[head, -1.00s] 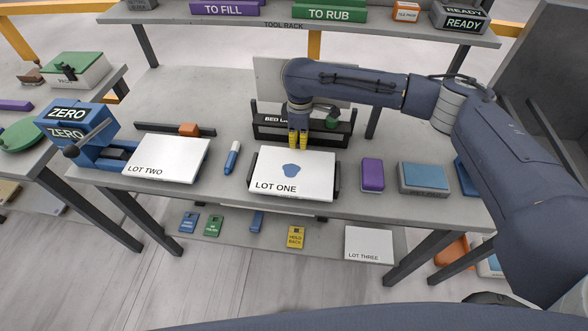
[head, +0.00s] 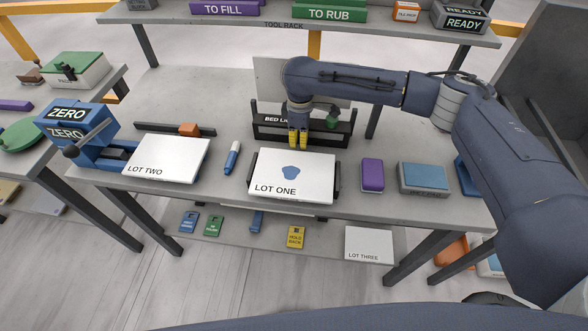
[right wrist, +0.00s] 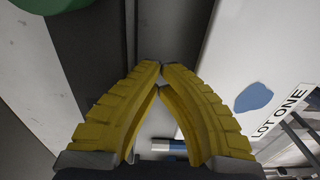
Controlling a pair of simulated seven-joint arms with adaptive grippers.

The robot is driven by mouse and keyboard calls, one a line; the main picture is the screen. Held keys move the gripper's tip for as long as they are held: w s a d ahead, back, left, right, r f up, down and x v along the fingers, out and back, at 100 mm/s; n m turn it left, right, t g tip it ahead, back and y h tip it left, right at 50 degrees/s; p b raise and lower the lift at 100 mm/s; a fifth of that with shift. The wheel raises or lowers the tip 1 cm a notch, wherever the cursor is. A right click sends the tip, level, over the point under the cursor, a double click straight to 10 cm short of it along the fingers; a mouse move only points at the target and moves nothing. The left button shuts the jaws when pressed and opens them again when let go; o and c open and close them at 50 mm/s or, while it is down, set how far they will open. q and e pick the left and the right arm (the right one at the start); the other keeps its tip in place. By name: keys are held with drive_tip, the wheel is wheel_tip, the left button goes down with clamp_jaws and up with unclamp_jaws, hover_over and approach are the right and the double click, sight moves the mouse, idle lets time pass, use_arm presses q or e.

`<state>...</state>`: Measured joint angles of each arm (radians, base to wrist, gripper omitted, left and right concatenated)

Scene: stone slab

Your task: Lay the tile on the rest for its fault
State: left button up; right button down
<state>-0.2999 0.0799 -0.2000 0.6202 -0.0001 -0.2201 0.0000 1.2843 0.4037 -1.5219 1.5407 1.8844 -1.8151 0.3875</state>
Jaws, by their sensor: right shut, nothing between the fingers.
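A white tile marked LOT ONE (head: 310,172) with a blue blotch lies on the table, held between dark side pieces; it also shows in the right wrist view (right wrist: 225,65). A white tile marked LOT TWO (head: 170,155) lies to the left, and a tile marked LOT THREE (head: 368,243) is on the lower shelf. Racks labelled TO FILL (head: 225,8) and TO RUB (head: 322,13) stand on the top shelf. My right gripper (head: 298,145) is shut and empty, just behind the LOT ONE tile; its yellow fingertips meet in the right wrist view (right wrist: 161,72).
A black stand with a partly hidden label starting BED (head: 268,128) is behind the gripper. A blue marker (head: 232,157), purple block (head: 372,174), and blue-topped block (head: 424,177) lie around the tile. A blue ZERO device (head: 75,130) is at left. Small tags (head: 295,237) sit on the lower shelf.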

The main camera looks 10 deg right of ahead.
drive_tip(key=shift+w+r, duration=0.25)
drive_tip(key=shift+r, duration=0.9)
wheel_tip(320, 180, up, 7)
drive_tip(key=shift+f, duration=0.2)
drive_tip(key=shift+s, duration=0.1)
